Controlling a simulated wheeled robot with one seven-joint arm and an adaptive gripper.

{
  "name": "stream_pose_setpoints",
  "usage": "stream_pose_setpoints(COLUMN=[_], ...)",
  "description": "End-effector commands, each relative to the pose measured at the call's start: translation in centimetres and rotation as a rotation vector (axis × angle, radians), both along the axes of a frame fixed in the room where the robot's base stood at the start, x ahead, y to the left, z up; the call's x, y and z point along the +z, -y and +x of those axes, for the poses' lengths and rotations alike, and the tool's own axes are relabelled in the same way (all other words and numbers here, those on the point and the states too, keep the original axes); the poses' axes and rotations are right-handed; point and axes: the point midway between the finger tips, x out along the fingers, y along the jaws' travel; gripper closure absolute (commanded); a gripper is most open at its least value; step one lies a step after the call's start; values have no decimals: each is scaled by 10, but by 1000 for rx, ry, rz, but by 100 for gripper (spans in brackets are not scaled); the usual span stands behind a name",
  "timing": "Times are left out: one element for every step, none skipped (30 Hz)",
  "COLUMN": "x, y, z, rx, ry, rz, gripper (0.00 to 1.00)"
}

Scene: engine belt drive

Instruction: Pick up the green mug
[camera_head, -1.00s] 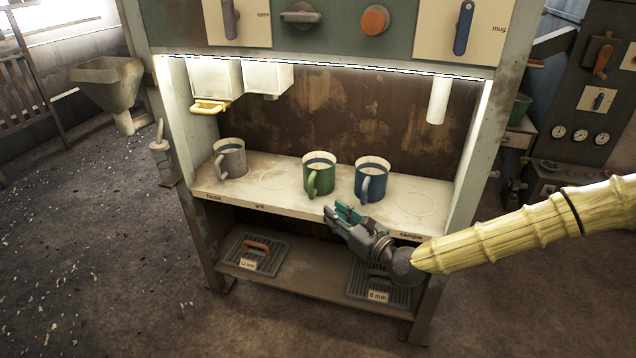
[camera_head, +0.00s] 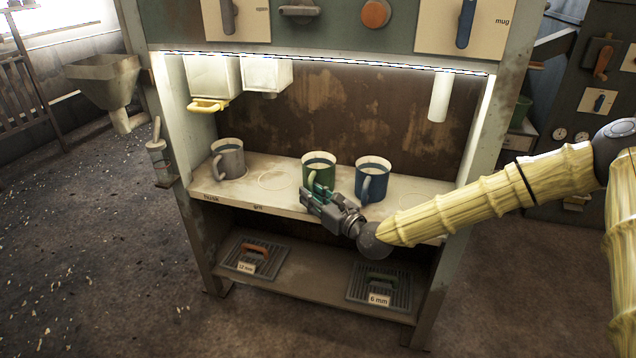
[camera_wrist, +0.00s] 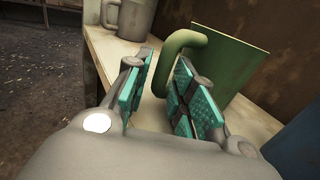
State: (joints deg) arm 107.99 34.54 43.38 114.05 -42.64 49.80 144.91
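The green mug (camera_head: 318,166) stands upright on the shelf between the grey mug and the blue mug, with its handle toward the front left. My gripper (camera_head: 311,196) is at the shelf's front edge, just in front of the green mug, and covers its lower part in the head view. In the wrist view the gripper (camera_wrist: 160,98) is open, with its teal finger pads apart. The green mug (camera_wrist: 228,66) is just past the fingers there, and its curved handle (camera_wrist: 182,42) reaches in at the gap between them. I cannot tell whether a pad touches the handle.
The blue mug (camera_head: 372,176) stands close on the right. The grey mug (camera_head: 228,158) stands farther left. Empty ring marks (camera_head: 274,179) lie between grey and green. A lower shelf (camera_head: 305,280) holds two grates. White bins (camera_head: 214,78) hang above the left side.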

Motion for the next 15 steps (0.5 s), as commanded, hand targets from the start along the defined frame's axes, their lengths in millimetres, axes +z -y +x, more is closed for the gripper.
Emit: stream_pose_setpoints(x=[-1, -1, 0, 0, 0, 0, 0, 0, 0, 0, 0, 0, 0, 0, 0], y=[-3, -4, -5, -6, -7, -7, -8, -8, -7, -7, -7, -7, -7, -7, -7], z=[4, 6, 7, 8, 8, 9, 9, 9, 9, 9, 9, 9, 9, 9, 9], rx=[-1, -1, 0, 0, 0, 0, 0, 0, 0, 0, 0, 0, 0, 0, 0], ry=[2, 2, 1, 1, 1, 0, 0, 0, 0, 0, 0, 0, 0, 0, 0], rz=[-1, -1, 0, -1, -1, 0, 0, 0, 0, 0, 0, 0, 0, 0, 0], gripper=[75, 75, 75, 75, 75, 75, 75, 75, 75, 75, 75, 75, 79, 84, 92])
